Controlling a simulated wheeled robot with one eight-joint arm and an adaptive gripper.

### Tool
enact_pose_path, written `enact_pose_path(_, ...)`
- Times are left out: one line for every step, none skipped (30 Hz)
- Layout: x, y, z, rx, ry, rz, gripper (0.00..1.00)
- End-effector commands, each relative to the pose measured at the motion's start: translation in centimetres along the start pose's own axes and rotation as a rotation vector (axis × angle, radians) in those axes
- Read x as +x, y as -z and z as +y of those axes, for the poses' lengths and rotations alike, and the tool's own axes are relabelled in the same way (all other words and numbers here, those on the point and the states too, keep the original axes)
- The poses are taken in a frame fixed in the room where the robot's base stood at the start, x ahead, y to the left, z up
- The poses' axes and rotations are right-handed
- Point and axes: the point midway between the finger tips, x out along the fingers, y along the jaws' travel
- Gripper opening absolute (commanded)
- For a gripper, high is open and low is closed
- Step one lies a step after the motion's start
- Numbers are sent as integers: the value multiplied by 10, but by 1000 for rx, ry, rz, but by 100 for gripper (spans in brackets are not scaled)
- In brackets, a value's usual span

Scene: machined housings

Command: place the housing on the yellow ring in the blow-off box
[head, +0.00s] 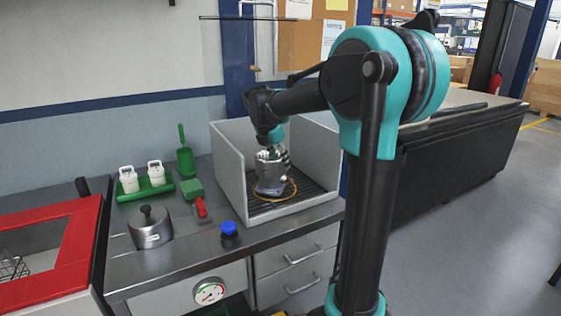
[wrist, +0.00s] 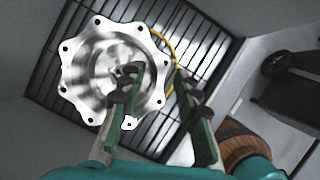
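The housing (head: 270,174) is a silvery metal part with a scalloped, bolt-holed flange, upright in the grey blow-off box (head: 231,172). The wrist view shows its flange and bore (wrist: 88,68) from above. The yellow ring (head: 292,190) lies on the box's slatted floor around the housing's base; in the wrist view part of it (wrist: 173,52) shows right of the flange. Whether the base touches the floor is hard to tell. My gripper (head: 272,154) is just above the housing. Its fingers (wrist: 157,80) are apart, one over the flange and bore, the other outside the rim, with a visible gap.
The box walls rise close around my gripper. Left on the bench are a lidded steel pot (head: 150,230), a green tray (head: 146,188) with white containers, a red-handled item (head: 201,208) and a blue knob (head: 229,230). A red-framed bin (head: 75,250) stands far left.

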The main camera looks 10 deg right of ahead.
Motion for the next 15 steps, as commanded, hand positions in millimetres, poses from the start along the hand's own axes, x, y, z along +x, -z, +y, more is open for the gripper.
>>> enact_pose_path(0,0,0,0,0,0,37)
enact_pose_path(0,0,0,0,0,0,37)
enact_pose_path(0,0,0,0,0,0,37)
enact_pose_path(0,0,0,0,0,0,37)
enact_pose_path(0,0,0,0,0,0,37)
enact_pose_path(0,0,0,0,0,0,37)
enact_pose_path(0,0,0,0,0,0,37)
enact_pose_path(0,0,0,0,0,0,37)
enact_pose_path(-1,0,0,0,0,0,37)
enact_pose_path(-2,-1,0,0,0,0,37)
enact_pose_path(-4,-1,0,0,0,0,37)
enact_pose_path(-8,-1,0,0,0,0,37)
enact_pose_path(-11,-1,0,-1,0,0,37)
enact_pose_path(-16,-1,0,-1,0,0,37)
enact_pose_path(-22,-1,0,-1,0,0,37)
